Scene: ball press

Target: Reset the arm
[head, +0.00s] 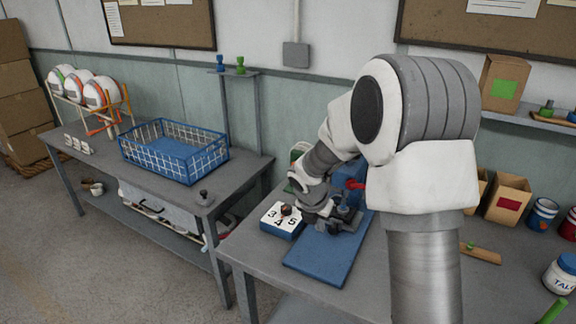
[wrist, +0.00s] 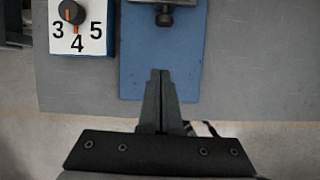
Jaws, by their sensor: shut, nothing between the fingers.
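My gripper (wrist: 160,78) is shut and empty in the wrist view, its fingertips over the front part of a blue base plate (wrist: 188,68). In the head view my arm reaches over the right-hand table to the press, and the fingers are hard to make out there. The blue base plate (head: 318,252) lies on that table. A dial box (head: 282,218) with a white face and blue sides stands left of the plate. In the wrist view the dial box (wrist: 92,44) shows 3, 4 and 5, with its pointer towards 4. My arm partly hides the press.
The right-hand table (head: 262,252) has cardboard boxes (head: 507,198), cans (head: 542,214) and a jar (head: 562,272) at its right. A blue wire basket (head: 174,152) and a rack of balls (head: 92,92) stand on the left table. A floor gap separates the tables.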

